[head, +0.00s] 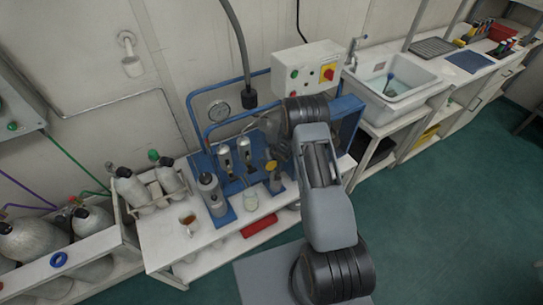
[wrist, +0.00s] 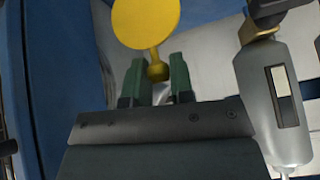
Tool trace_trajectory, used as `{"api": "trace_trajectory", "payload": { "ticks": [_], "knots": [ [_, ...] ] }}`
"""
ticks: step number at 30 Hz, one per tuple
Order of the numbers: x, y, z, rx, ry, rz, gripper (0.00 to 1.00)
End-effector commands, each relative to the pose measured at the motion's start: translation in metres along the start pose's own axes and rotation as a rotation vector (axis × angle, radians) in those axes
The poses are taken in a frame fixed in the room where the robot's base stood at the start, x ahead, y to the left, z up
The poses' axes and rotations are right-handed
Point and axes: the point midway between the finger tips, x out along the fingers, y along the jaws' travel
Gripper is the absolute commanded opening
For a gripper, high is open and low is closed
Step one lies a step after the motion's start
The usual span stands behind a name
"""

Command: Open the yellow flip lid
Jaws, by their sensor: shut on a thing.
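The yellow flip lid (wrist: 146,20) is a round disc at the top of the wrist view, with a short stem and a small knob at its lower edge. My gripper (wrist: 159,74) has its two green fingers on either side of the knob and is shut on the lid there. The lid also shows as a small yellow disc in the head view (head: 270,165), on the blue panel below my arm's end. What lies under the lid is hidden, and I cannot tell its exact angle.
A grey cylinder with a dark top (wrist: 275,95) stands close right of my gripper. A control box (head: 306,66) is behind.

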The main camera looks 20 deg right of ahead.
Motion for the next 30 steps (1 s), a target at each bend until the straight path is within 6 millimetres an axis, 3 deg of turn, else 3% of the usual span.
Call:
{"api": "trace_trajectory", "payload": {
  "ticks": [7, 8, 15, 24, 30],
  "knots": [
    [0.000, -0.002, -0.003, -0.004, 0.008, -0.005, 0.00],
    [0.000, -0.002, -0.003, -0.004, 0.008, -0.005, 0.23],
    [0.000, 0.001, -0.001, 0.001, 0.004, -0.001, 0.46],
    [-0.003, 0.002, -0.001, 0.002, 0.002, 0.001, 0.47],
    [-0.028, 0.001, -0.001, 0.002, 0.003, 0.000, 0.47]
  ]
}}
